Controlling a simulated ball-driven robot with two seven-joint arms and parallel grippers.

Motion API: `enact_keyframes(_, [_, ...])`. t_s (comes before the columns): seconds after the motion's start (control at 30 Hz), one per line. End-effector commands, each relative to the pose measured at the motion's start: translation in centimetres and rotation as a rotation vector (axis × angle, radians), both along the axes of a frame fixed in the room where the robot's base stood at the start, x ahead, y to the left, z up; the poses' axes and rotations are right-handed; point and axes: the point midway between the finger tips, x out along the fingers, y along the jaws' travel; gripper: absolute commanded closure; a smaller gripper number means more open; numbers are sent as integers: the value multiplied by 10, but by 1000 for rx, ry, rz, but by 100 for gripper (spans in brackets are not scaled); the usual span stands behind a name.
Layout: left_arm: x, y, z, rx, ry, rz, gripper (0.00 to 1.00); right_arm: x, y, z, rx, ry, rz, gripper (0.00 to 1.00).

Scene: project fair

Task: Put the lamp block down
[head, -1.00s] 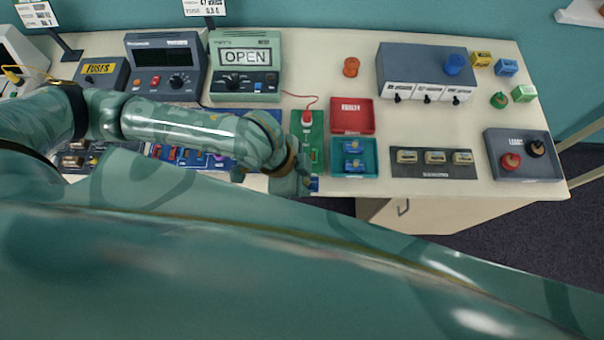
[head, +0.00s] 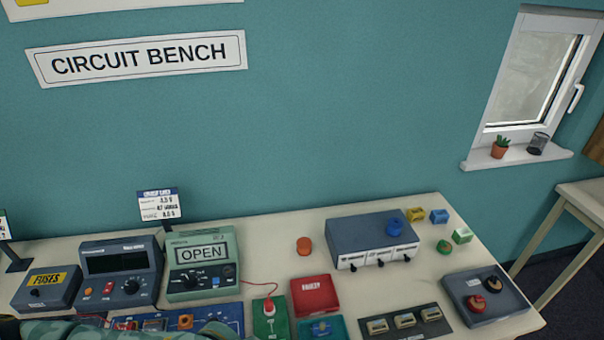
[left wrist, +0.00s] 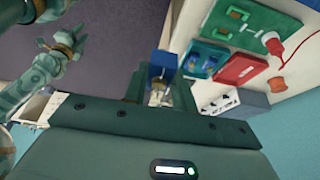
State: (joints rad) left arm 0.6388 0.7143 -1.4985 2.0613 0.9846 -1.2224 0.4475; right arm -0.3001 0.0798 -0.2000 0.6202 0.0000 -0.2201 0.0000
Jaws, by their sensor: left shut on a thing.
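My left gripper (left wrist: 160,96) is shut on a small blue block, the lamp block (left wrist: 162,66), with a pale, shiny part between the fingers. In the left wrist view the block is in front of the dark floor and beside the bench edge, apart from the teal tray (left wrist: 191,70). That tray holds blue blocks and also shows at the bottom of the head view (head: 339,322). The left gripper is out of the head view. An arm of mine, likely the right, shows at the left of the wrist view; its gripper (left wrist: 58,42) is too unclear to read.
A green board (head: 270,316) with a red plug and a red tray (head: 315,294) lie near the teal tray. A dark strip (head: 405,322), a grey switch box (head: 372,240) and a grey tray (head: 487,299) stand further right. Meters line the left back. Clear bench shows around the orange knob (head: 304,246).

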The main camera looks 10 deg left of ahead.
Motion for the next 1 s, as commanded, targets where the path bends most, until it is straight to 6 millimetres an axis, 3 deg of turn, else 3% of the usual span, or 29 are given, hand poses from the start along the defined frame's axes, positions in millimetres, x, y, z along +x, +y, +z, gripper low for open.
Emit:
enact_keyframes(0.17, [-1, 4, -2, 2, 1, 80, 100, 0, 0, 0, 0, 0, 0, 64])
enact_keyframes(0.33, [-9, 22, -3, -1, 2, 330, 100, 0, 0, 0, 0, 0, 0, 64])
enact_keyframes(0.47, [6, 42, -3, 0, -6, 595, 100, 0, 0, -17, 0, 1, 0, 64])
enact_keyframes(0.73, [87, 94, 6, -6, -11, 1137, 100, -5, 0, -105, 0, 13, 0, 64])
enact_keyframes(0.9, [131, 116, 21, -5, -9, 1267, 100, -11, 0, -158, 0, 28, 0, 64])
enact_keyframes(1.0, [148, 120, 29, -5, -6, 1278, 100, -15, 0, -180, 0, 35, 0, 64])
